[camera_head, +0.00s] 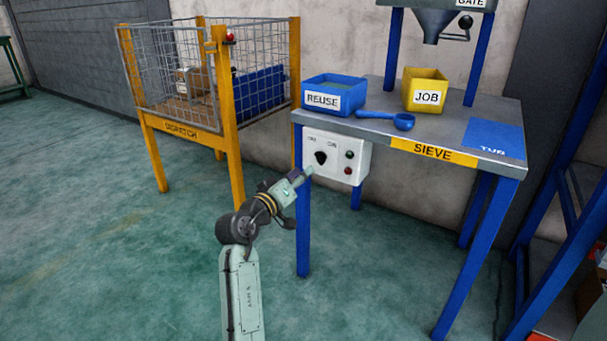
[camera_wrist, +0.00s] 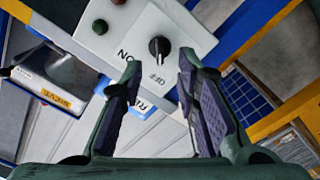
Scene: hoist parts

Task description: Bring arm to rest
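My gripper (camera_head: 308,171) is in front of the white control box (camera_head: 345,176) under the sieve table, close to its black rotary knob (camera_head: 320,157). In the wrist view my two fingers (camera_wrist: 159,66) are spread apart with nothing between them. The knob (camera_wrist: 159,47) shows just beyond the gap between the fingertips, on the white box with ON and OFF lettering. It looks clear of both fingers, though the exact distance is hard to tell. My arm reaches up from the bottom middle of the head view.
The sieve table (camera_head: 477,154) carries a blue REUSE bin (camera_head: 323,101), a yellow JOB bin (camera_head: 428,96) and a blue scoop (camera_head: 402,121). A yellow mesh dispatch cage (camera_head: 190,133) stands to the left. Blue table legs flank my arm's right side.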

